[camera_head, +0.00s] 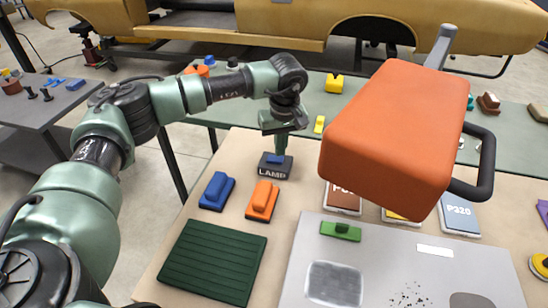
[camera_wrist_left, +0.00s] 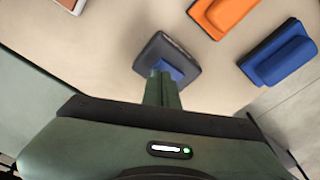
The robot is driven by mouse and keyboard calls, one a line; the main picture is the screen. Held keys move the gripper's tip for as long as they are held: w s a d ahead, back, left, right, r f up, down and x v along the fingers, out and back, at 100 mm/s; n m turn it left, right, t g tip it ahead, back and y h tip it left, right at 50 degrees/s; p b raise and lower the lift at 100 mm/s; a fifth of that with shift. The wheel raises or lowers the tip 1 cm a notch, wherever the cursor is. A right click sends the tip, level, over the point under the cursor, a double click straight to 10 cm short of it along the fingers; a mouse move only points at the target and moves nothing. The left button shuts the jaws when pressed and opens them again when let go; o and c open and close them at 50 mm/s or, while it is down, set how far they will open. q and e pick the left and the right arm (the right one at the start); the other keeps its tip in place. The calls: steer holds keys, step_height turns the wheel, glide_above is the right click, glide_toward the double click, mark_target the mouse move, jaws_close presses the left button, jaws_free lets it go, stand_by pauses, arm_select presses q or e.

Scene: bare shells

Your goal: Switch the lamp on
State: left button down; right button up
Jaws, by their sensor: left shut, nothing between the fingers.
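A dark switch box marked LAMP (camera_head: 275,167) sits on the beige table; its blue rocker shows on top. The box also shows in the left wrist view (camera_wrist_left: 168,54), with the blue rocker (camera_wrist_left: 170,72) partly hidden by my fingers. My left gripper (camera_head: 281,153) is shut and empty, pointing down right at the rocker. I cannot tell whether the fingertips touch it. No lamp can be identified for certain, and no lit light shows. My right gripper is not in view.
A large orange-red block (camera_head: 398,130) with a dark handle fills the right-centre foreground. Blue (camera_head: 217,191) and orange (camera_head: 262,201) blocks sit close to the switch box. A green ribbed mat (camera_head: 213,262) and grey plate (camera_head: 400,270) lie nearer. A yellow car body (camera_head: 240,22) stands behind.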

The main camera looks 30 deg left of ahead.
mark_target(280, 159)
arm_select(q)
steer(key=shift+f+b, duration=0.5)
steer(key=shift+f, duration=0.3)
steer(key=shift+r, duration=0.1)
steer(key=shift+r+p, duration=2.25)
steer(key=shift+r, duration=1.25)
steer(key=shift+f, duration=0.1)
